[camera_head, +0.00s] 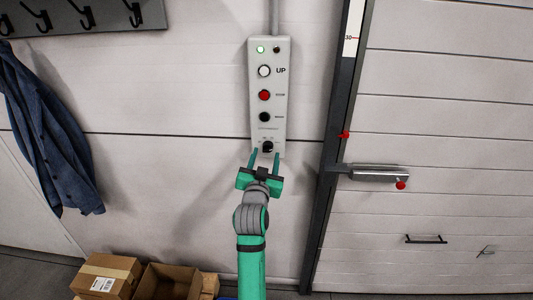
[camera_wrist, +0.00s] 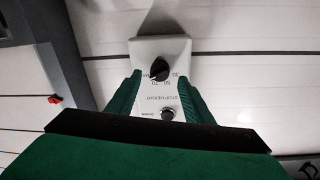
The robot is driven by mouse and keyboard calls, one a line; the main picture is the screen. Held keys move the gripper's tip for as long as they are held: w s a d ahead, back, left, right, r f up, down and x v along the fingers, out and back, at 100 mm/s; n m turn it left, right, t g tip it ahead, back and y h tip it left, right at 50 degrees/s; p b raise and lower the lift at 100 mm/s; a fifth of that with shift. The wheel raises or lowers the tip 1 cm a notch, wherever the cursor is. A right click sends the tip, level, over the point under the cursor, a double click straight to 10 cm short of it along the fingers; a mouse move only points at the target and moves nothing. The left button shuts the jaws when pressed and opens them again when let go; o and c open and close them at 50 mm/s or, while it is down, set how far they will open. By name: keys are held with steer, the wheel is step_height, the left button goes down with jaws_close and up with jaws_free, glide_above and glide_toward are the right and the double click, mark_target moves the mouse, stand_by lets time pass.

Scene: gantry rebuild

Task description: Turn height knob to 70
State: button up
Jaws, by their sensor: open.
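The height knob is a black knob (camera_head: 267,146) at the bottom of a pale wall control box (camera_head: 283,60). In the wrist view the knob (camera_wrist: 159,69) sits beyond my fingertips, with the upside-down label "STOP HEIGHT" and small scale numbers beside it. I cannot tell for sure which number it points to. My gripper (camera_head: 264,156) is open, its two green fingers reaching up toward the knob, one on each side. In the wrist view my gripper (camera_wrist: 160,86) frames the knob between its fingers with gaps, and no contact shows.
Above the knob the box carries a black button (camera_head: 264,117), a red button (camera_head: 264,95), a white UP button (camera_head: 264,71) and a lit green lamp (camera_head: 260,49). A sectional door (camera_head: 440,120) is at right, a blue jacket (camera_head: 60,130) at left, cardboard boxes (camera_head: 107,275) below.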

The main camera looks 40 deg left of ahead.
mark_target(268, 148)
steer(key=shift+x, duration=1.45)
steer(key=c, duration=1)
steer(key=shift+c, duration=0.2)
steer(key=shift+n, duration=0.3)
steer(key=n, duration=0.3)
steer(key=shift+d+f+n, duration=0.1)
steer(key=shift+n, duration=0.2)
steer(key=shift+n+y, duration=0.3)
steer(key=shift+n, duration=2)
